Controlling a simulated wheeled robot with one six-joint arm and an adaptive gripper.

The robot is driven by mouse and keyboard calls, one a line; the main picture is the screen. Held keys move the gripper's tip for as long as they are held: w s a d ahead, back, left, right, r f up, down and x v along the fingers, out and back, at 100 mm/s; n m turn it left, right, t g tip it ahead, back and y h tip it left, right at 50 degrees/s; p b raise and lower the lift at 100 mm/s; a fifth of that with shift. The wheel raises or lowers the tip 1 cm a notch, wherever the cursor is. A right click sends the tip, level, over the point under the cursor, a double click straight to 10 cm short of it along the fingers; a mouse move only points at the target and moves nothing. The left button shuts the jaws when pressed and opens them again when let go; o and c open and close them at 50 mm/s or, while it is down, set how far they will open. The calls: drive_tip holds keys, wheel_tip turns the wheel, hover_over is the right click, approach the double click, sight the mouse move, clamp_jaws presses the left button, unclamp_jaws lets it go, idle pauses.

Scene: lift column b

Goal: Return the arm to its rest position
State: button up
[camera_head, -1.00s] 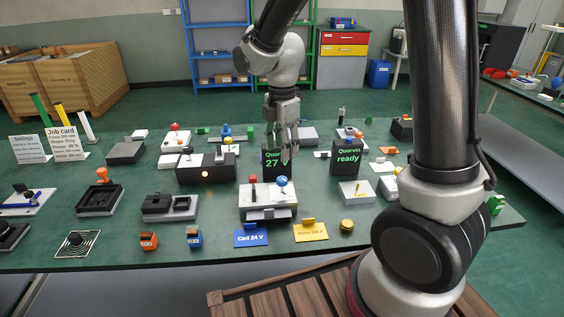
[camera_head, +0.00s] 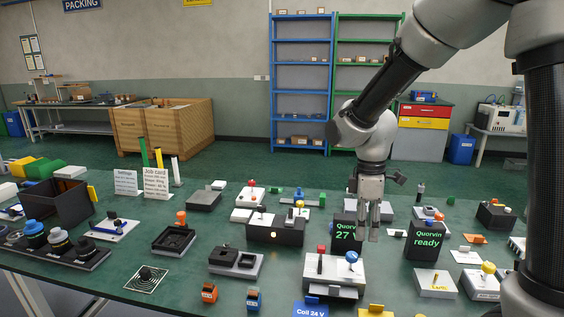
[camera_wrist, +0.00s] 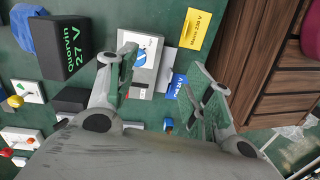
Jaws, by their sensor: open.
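My gripper (camera_head: 369,222) hangs fingers-down from my arm over the green table (camera_head: 130,272), in front of a black display box reading "Quorvin 27" (camera_head: 344,232). In the wrist view my gripper (camera_wrist: 168,85) has its two fingers spread wide with nothing between them. Below and between the fingers there show part of a white device with a blue knob (camera_wrist: 146,62) and a blue card (camera_wrist: 176,87). My arm comes in from the upper right of the head view, bent at the elbow.
A second display box reading "Quorvin ready" (camera_head: 427,240) stands to the right of my gripper. Several small devices crowd the table. Shelves (camera_head: 301,85) and a drawer cabinet (camera_head: 422,130) are behind, with clear floor between.

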drive_tip(key=s+d+r+m+t, duration=0.5)
drive_tip(key=s+d+r+m, duration=0.9)
drive_tip(key=s, duration=0.3)
drive_tip(key=shift+s+d+m, duration=0.15)
drive_tip(key=shift+d+m, duration=0.05)
drive_tip(key=shift+m, duration=0.1)
idle(1.2)
